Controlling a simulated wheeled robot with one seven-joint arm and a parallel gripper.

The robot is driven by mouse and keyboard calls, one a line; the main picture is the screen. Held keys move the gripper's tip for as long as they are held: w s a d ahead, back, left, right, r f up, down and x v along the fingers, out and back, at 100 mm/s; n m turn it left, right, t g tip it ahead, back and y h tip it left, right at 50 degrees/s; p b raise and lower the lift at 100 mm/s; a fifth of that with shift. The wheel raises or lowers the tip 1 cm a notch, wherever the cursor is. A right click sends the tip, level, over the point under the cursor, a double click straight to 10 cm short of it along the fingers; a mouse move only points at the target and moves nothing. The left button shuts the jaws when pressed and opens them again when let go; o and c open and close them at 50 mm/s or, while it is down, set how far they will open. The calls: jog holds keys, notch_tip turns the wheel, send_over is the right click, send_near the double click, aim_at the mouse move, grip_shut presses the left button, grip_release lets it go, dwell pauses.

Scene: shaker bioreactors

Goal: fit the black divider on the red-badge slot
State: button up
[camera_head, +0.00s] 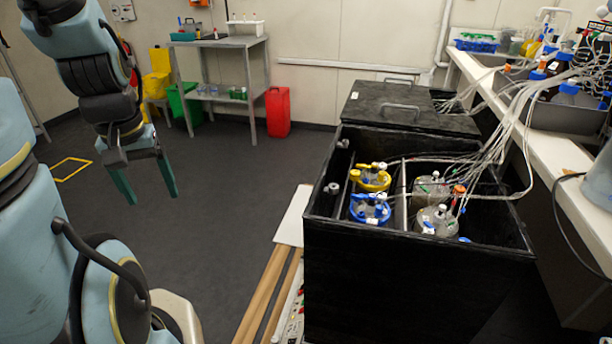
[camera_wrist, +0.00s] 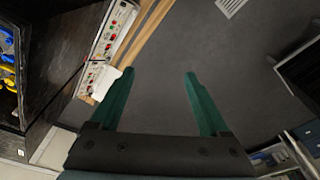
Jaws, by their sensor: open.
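My gripper (camera_head: 153,196) hangs open and empty over the floor at the left in the head view, well apart from the black shaker box (camera_head: 400,285). Its two green fingers also show wide apart in the wrist view (camera_wrist: 159,75), with only floor between them. The box is open at the front and holds several vessels, among them a yellow-topped one (camera_head: 371,178) and a blue-topped one (camera_head: 369,208). A black panel with handles (camera_head: 410,108) covers its back part. I cannot make out for certain a separate black divider or a red badge.
A white bench (camera_head: 550,150) with bottles and tubing runs along the right. Tubes hang over the box. A control panel (camera_wrist: 105,48) and wooden rails (camera_wrist: 142,35) lie beside the box. A metal table (camera_head: 218,95) and a red bin (camera_head: 277,111) stand behind. The floor between is clear.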

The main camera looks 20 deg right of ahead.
jog(key=shift+o, duration=1.4)
jog(key=w+d+f+m, duration=0.1)
jog(key=w+d+m, duration=0.5)
jog(key=d, duration=0.3)
jog(key=shift+d+f+m+t, duration=0.15)
jog(key=shift+d+m+t, duration=0.25)
jog(key=s+d+f+m+t+h+b, duration=0.1)
jog(key=d+f+m, duration=0.2)
jog(key=d+m, duration=0.95)
jog(key=s+d+f+m+h, duration=0.25)
jog(key=d+m, duration=0.25)
jog(key=d, duration=1.5)
jog(key=shift+y, duration=0.45)
jog(key=b+x, duration=0.1)
jog(key=x, duration=0.2)
jog(key=b+x, duration=0.2)
jog(key=x, duration=0.2)
jog(key=b+x, duration=0.2)
jog(key=x, duration=0.1)
jog(key=shift+w+d+f, duration=0.2)
jog(key=shift+w+d, duration=0.05)
jog(key=shift+w, duration=0.2)
jog(key=shift+r, duration=0.1)
jog(key=p+v, duration=0.5)
jog(key=v, duration=0.5)
jog(key=shift+a, duration=0.1)
